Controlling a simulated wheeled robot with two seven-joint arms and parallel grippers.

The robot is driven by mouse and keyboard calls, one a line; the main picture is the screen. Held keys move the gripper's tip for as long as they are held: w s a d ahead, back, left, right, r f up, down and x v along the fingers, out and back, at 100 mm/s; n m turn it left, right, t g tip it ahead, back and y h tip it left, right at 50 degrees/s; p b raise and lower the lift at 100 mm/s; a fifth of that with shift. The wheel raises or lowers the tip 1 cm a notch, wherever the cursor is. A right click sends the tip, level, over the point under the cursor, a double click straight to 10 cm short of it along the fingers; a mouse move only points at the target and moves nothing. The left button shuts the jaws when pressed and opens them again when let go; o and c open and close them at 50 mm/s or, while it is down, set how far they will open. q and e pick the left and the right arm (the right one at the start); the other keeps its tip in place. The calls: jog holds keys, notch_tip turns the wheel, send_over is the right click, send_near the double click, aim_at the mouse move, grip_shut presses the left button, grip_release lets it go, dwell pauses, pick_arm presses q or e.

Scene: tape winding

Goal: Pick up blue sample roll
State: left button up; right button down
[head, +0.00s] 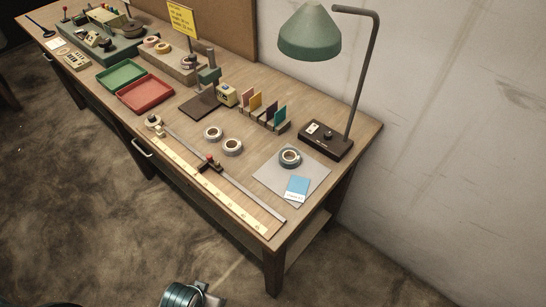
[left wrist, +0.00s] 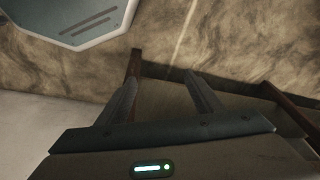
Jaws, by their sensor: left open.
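A grey-white roll with a dark ring (head: 289,157) lies flat on a pale grey sheet (head: 312,170) at the near right end of the workbench, just above a blue and white card (head: 297,187). Its tint is too small to judge, so I cannot tell surely if it is the blue sample roll. Two pale rolls, one (head: 213,133) and another (head: 232,146), lie at mid-bench. My left gripper (left wrist: 162,80) is open and empty in the left wrist view, well apart from the rolls, with floor and dark brown beams beyond it. My right gripper is not in view.
A green lamp (head: 310,32) on a dark base stands behind the sheet. A long ruler fixture (head: 205,185) runs along the front edge. Colour cards (head: 255,99), a red tray (head: 145,95) and a green tray (head: 121,75) stand farther left.

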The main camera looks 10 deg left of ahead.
pick_arm(q)
jog(key=s+f+g, duration=0.1)
jog(key=s+f, duration=0.3)
jog(key=f, duration=0.6)
jog(key=s+f, duration=0.4)
jog(key=f, duration=0.7)
jog(key=s+a+f+g, duration=0.1)
jog(key=s+a+f, duration=0.2)
jog(key=s+f, duration=0.6)
jog(key=s, duration=0.4)
jog(key=shift+a+f, duration=0.25)
